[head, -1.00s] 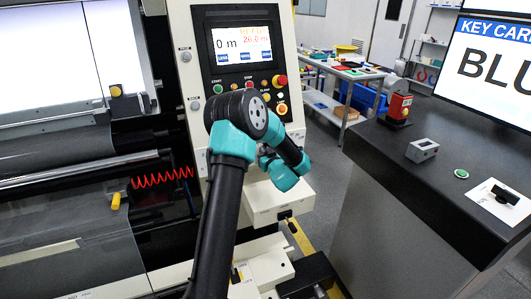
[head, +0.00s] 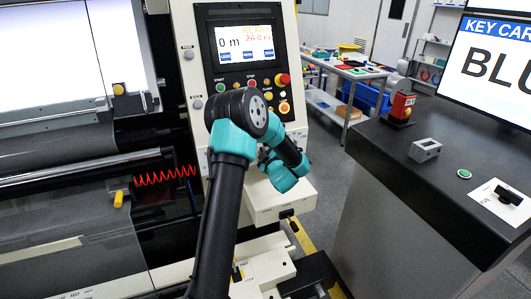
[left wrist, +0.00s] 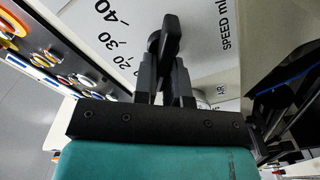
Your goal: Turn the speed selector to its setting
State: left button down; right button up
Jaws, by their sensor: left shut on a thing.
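The speed selector (left wrist: 171,36) is a black bar-shaped knob on a pale panel, seen in the left wrist view. The dial print beside it reads 20, 30, 40 on the left, and "SPEED m/" on the right. My left gripper (left wrist: 166,72) is shut on the knob, one finger on each side of it. The knob's bar runs roughly up and down in this view. I cannot tell exactly which number it points to. In the head view my arm hides the selector and the fingers.
The control panel (head: 203,119) carries a screen (head: 244,43) reading 0 m and a red mushroom button (head: 283,79). The left wrist view shows coloured buttons at the left. A dark counter (head: 405,160) with small devices stands right, a film machine left.

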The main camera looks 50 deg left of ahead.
pick_arm(q)
jog(key=shift+f+n, duration=0.1)
jog(key=shift+n, duration=0.8)
jog(key=c, duration=1.2)
grip_release()
jog(key=v, duration=1.7)
jog(key=shift+s+d, duration=0.15)
jog(key=shift+s, duration=0.05)
jog(key=shift+f, duration=0.1)
